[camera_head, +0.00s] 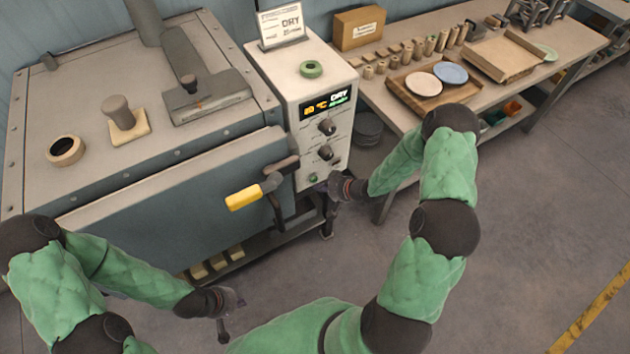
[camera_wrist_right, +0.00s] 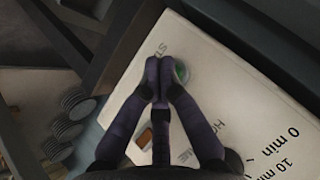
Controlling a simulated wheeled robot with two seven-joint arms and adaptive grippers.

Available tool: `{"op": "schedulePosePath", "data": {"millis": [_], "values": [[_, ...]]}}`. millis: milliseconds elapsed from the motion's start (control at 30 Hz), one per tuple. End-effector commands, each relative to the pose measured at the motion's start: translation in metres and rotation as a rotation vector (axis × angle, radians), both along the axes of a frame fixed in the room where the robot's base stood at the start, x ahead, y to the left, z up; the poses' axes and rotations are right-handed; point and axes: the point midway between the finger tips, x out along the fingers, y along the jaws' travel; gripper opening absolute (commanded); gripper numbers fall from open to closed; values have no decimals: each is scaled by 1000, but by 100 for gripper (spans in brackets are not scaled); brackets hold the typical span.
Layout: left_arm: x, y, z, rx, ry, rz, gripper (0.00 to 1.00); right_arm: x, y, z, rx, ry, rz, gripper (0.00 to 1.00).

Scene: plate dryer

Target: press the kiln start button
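The kiln control panel (camera_head: 322,135) is a pale box front with a lit display and dark knobs. A small green button (camera_head: 313,178) sits low on it. In the right wrist view the green button (camera_wrist_right: 182,72) shows partly behind my fingertips, beside lettering that begins "ST". My right gripper (camera_wrist_right: 160,62) has its two fingers together with nothing between them, pointing at the panel close to the button. I cannot tell whether they touch it. In the head view my right gripper (camera_head: 325,183) is at the panel's lower edge. My left gripper (camera_head: 232,317) is open and empty, low over the floor.
The kiln's yellow door handle (camera_head: 245,197) juts out left of the panel. A workbench (camera_head: 395,108) with plates stands to the right. The floor in front is clear.

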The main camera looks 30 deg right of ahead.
Motion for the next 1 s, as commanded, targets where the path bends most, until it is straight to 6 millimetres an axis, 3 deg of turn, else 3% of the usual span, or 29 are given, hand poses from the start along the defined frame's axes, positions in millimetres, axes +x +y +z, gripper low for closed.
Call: {"op": "schedulePosePath", "data": {"millis": [1000], "values": [[0, 0, 3, 0, 0, 0, 0, 8, 1, 0, 0, 0, 0, 0]]}}
